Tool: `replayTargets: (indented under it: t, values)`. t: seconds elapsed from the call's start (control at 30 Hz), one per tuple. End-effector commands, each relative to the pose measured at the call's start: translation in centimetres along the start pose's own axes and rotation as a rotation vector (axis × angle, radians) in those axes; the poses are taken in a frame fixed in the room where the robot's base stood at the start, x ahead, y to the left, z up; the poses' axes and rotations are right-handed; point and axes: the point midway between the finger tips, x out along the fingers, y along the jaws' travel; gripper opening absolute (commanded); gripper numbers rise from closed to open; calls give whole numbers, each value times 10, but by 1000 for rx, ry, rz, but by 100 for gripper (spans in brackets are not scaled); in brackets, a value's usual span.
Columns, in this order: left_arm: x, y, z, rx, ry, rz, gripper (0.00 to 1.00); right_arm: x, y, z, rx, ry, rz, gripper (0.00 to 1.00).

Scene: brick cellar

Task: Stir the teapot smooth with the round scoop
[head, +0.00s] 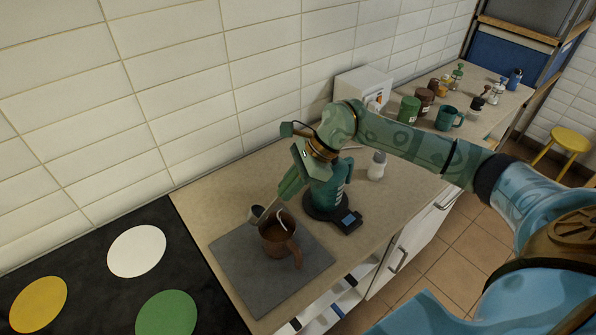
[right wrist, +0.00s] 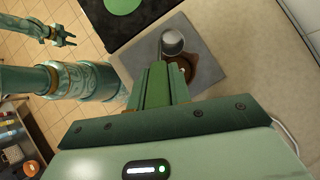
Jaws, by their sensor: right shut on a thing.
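The brown teapot (head: 272,243) stands upright on a grey mat, its opening up and a handle or spout toward the lower right. My right gripper (head: 287,190) is above it to the upper right, shut on the round scoop (head: 256,213), which hangs downward. The scoop's round grey end is at the teapot's far-left rim; I cannot tell whether it touches. In the right wrist view the scoop (right wrist: 172,42) shows beyond the green fingers, and the teapot (right wrist: 188,66) is partly hidden behind them. My left gripper (right wrist: 66,39) is open and empty, away from the counter.
The grey mat (head: 240,278) lies beside a black surface (head: 85,275) with coloured discs. A white shaker (head: 376,167), a green mug (head: 447,118) and several jars stand farther right.

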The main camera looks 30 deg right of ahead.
Motion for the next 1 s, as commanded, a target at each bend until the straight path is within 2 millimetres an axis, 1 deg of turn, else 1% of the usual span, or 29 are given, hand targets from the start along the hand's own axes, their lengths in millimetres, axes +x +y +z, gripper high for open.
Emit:
replayTargets:
  t: [0.03,0.2,0.4,0.5,0.6,0.63,0.73,0.83,1.0]
  values:
    - [-16,-1,-2,0,1,-1,36,-7,-1,11,-4,25,-2,0]
    - [-45,-2,-6,0,3,-1,36,-6,-1,25,-4,140,-3,0]
    - [-76,-4,-10,0,4,-1,36,12,-1,54,-9,386,-3,0]
    - [-86,-4,-11,0,4,-1,36,23,-2,66,-8,522,-6,0]
    - [-90,-4,-12,0,4,-1,36,32,-3,78,-7,649,-11,0]
    - [-96,-4,-12,0,4,-1,36,24,-3,78,-1,640,-9,0]
    - [-106,-5,-14,0,5,-2,36,13,-2,85,0,635,-7,0]
    - [-113,-6,-14,1,5,-3,36,7,-1,90,1,634,-4,0]
    - [-117,-5,-15,1,5,-1,36,2,-1,93,0,632,-3,0]
